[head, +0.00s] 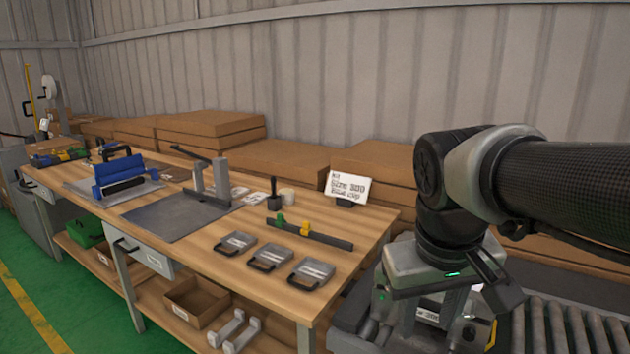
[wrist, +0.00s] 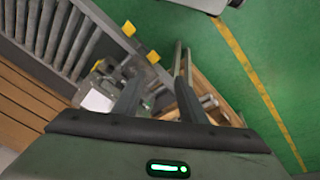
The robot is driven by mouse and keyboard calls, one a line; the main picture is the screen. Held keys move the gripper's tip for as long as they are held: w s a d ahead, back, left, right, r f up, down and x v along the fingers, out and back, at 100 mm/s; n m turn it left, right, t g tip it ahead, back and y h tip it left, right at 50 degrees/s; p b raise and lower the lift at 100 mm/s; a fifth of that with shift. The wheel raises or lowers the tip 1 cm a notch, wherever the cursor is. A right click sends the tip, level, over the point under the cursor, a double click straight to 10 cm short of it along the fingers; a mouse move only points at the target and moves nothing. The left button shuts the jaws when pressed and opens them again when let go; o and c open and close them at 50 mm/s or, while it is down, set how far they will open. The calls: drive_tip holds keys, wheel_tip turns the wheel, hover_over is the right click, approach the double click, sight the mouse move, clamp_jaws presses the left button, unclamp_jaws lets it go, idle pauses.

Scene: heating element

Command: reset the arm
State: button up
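My gripper (wrist: 156,92) hangs from my arm at the right of the head view, beyond the right end of the workbench. In the wrist view its two dark fingers stand apart, and nothing shows held between them. The lower part of the gripper in the head view overlaps grey equipment beside the conveyor, so its fingertips are hard to make out there.
The wooden workbench (head: 362,234) carries three grey plates with black handles, a dark bar with green and yellow blocks (head: 310,234), a lever press and a sign (head: 348,187). A roller conveyor (head: 560,328) lies at right. Cardboard boxes (head: 210,128) line the wall. Green floor (head: 60,290) is open at left.

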drive_tip(key=s+a+m+t+y+p, duration=0.1)
drive_tip(key=s+a+t, duration=0.15)
drive_tip(key=s, duration=0.35)
wheel_tip(320, 180, up, 17)
drive_tip(key=p, duration=1.8)
drive_tip(key=shift+w+d, duration=0.3)
drive_tip(key=shift+d, duration=0.1)
